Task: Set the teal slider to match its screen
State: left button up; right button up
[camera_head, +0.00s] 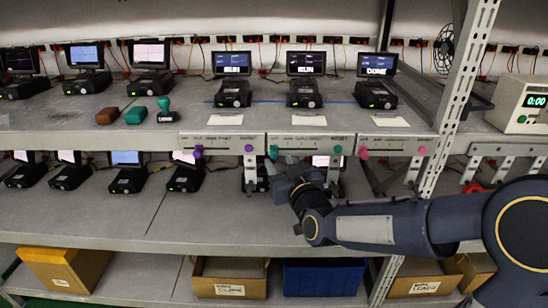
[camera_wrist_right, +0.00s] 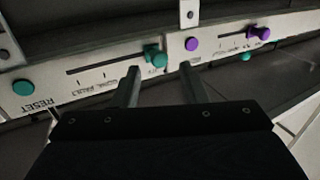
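The teal slider knob (camera_head: 273,152) sits at the left end of the slot on the middle panel (camera_head: 305,146). In the right wrist view, which is upside down, the knob (camera_wrist_right: 157,57) is at the slot's right end. The screen (camera_head: 305,64) above that panel appears to read "RUN". My right gripper (camera_head: 274,168) is just below and in front of the knob. In the wrist view its two fingers (camera_wrist_right: 160,78) are apart, with the knob beyond and between their tips; contact cannot be told. My left gripper is not in view.
A teal reset button (camera_head: 337,149) is on the same panel's right. A purple-knob panel (camera_head: 222,144) is to the left and a pink-knob panel (camera_head: 400,146) to the right. A rack post (camera_head: 460,90) stands right of them. Devices line the lower shelf (camera_head: 110,215).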

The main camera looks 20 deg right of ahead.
aim_at(275, 156)
jog(key=shift+w+a, duration=0.15)
jog(key=shift+w, duration=1.7)
grip_shut()
